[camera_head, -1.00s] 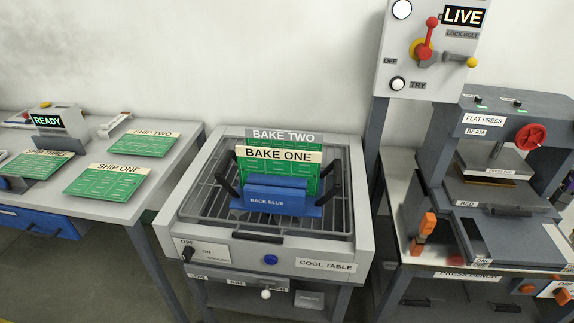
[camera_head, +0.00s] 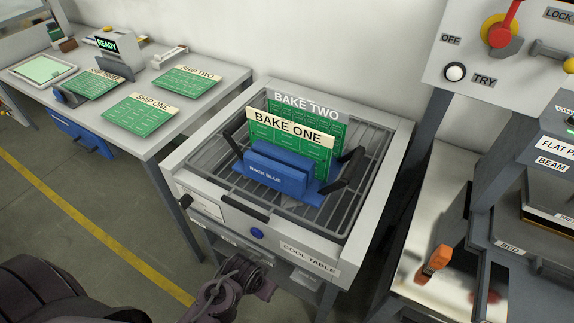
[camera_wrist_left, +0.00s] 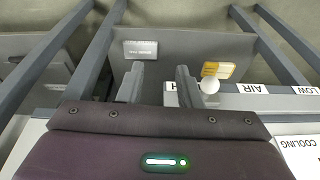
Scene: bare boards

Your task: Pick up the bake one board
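The bake one board (camera_head: 288,140) is a green panel with a cream top strip lettered BAKE ONE. It stands upright in the blue rack (camera_head: 270,172) on the cool table, in front of the bake two board (camera_head: 306,108). My left gripper (camera_wrist_left: 160,75) shows in the left wrist view with its two grey fingers apart and nothing between them. It is near the lower front of the cool table, away from the board. In the head view, dark jointed parts of mine show at the bottom, below the table front. My right gripper cannot be made out.
The cool table (camera_head: 391,165) has a wire grate and dark handles beside the rack. Its white knob (camera_wrist_left: 209,85) is near my left fingers. A left bench (camera_head: 215,92) carries ship boards. A press (camera_head: 530,215) and a post with a switch panel (camera_head: 475,60) stand at right.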

